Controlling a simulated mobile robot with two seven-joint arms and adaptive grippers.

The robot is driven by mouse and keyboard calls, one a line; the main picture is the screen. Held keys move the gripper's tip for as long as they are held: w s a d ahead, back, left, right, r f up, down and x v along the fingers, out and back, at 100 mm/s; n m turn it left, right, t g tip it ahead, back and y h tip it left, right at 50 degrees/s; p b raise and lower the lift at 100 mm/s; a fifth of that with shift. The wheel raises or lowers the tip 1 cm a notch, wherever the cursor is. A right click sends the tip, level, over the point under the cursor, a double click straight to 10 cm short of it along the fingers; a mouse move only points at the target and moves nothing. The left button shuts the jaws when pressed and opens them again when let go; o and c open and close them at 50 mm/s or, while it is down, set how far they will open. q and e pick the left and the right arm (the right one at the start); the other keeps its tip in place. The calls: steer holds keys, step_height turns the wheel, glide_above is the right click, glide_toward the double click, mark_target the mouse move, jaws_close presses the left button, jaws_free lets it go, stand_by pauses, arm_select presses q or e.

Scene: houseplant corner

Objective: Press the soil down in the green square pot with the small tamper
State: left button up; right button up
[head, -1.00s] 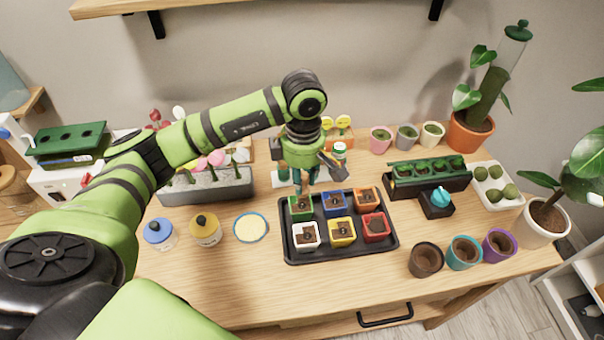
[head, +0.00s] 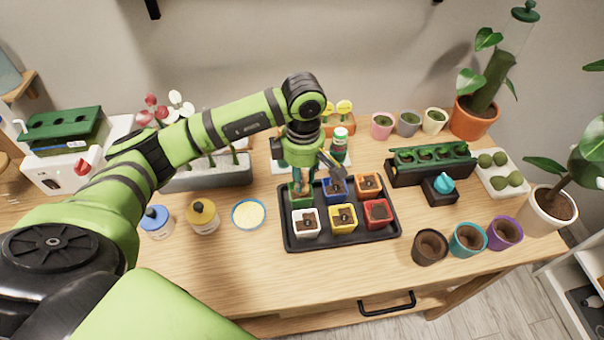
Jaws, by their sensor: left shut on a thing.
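The green square pot (head: 301,201) stands in the back left place of the black tray (head: 345,238). My left gripper (head: 302,183) points down right over this pot and is shut on a slim tool, which I take to be the small tamper. The fingers hide most of the tool, and its lower end reaches down to or into the pot. The soil in the green pot is mostly hidden, so I cannot tell whether the tamper touches it. My right gripper is not in view.
Blue (head: 335,188), orange (head: 368,185), white (head: 306,224), yellow (head: 342,221) and red (head: 378,214) pots crowd the tray. A green-capped bottle (head: 340,145) stands close behind. Bare table lies in front of the tray.

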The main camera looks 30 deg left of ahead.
arm_select(q)
steer(key=shift+f+b, duration=0.55)
steer(key=shift+b, duration=0.05)
stand_by(0.6)
steer(key=shift+s+f+b, duration=0.1)
steer(key=shift+b, duration=0.2)
stand_by(1.4)
steer(key=shift+r+p, duration=1.75)
steer(key=shift+r, duration=1.85)
